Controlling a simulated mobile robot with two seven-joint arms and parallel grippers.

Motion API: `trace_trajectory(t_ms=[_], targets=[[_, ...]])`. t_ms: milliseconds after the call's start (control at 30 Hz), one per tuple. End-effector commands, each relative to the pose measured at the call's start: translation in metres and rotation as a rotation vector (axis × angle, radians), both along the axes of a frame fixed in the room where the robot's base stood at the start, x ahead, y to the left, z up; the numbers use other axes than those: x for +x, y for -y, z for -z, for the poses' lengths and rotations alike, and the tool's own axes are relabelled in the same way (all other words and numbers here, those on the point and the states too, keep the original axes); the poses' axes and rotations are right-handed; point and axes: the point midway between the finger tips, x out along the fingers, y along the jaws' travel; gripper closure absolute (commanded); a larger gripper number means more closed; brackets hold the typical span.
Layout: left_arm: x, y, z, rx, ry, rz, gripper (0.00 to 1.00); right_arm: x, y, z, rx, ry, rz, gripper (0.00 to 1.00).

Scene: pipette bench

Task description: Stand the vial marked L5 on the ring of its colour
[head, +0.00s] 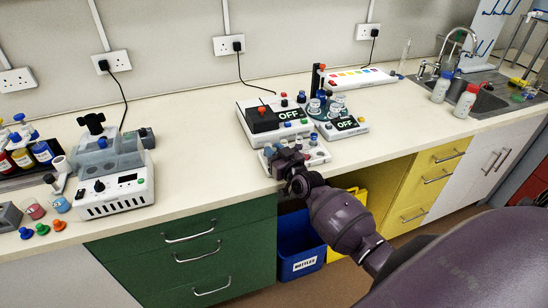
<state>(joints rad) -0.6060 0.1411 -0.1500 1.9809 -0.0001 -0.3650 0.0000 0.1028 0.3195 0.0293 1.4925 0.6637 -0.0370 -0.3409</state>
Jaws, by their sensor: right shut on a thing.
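My right gripper (283,161) is at the front edge of the bench, over the left part of a low white rack (319,158). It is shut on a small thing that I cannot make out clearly. Several small capped vials show on and around the rack, partly hidden by the gripper. No L5 mark can be read at this size. A white strip with a row of coloured marks (357,78) lies at the back of the bench. I cannot tell whether these marks are rings. My left gripper is not in view.
A device with an OFF display (274,120) and a second OFF device with a round holder (342,126) stand just behind the rack. A white machine (115,190) stands at the left. The bench (197,155) between is clear. Bottles (466,101) stand by the sink.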

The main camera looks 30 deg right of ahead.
Motion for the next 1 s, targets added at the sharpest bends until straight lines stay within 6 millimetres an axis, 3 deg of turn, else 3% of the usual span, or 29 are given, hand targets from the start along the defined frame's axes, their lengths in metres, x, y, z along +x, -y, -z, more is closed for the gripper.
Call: trace_trajectory(t_ms=[167,600,633,767,1000], targets=[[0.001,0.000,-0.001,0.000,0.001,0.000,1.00,0.000,0.001,0.017,-0.001,-0.001,0.000,0.97],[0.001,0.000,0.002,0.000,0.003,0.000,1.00,0.000,0.000,0.023,0.000,0.000,0.000,0.97],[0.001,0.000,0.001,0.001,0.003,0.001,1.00,0.000,0.000,0.022,0.000,0.000,0.000,0.70],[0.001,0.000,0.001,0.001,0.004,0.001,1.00,0.000,0.000,0.021,0.000,0.000,0.000,0.50],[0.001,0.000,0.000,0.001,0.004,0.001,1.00,0.000,0.000,0.021,0.000,0.000,0.000,0.49]])
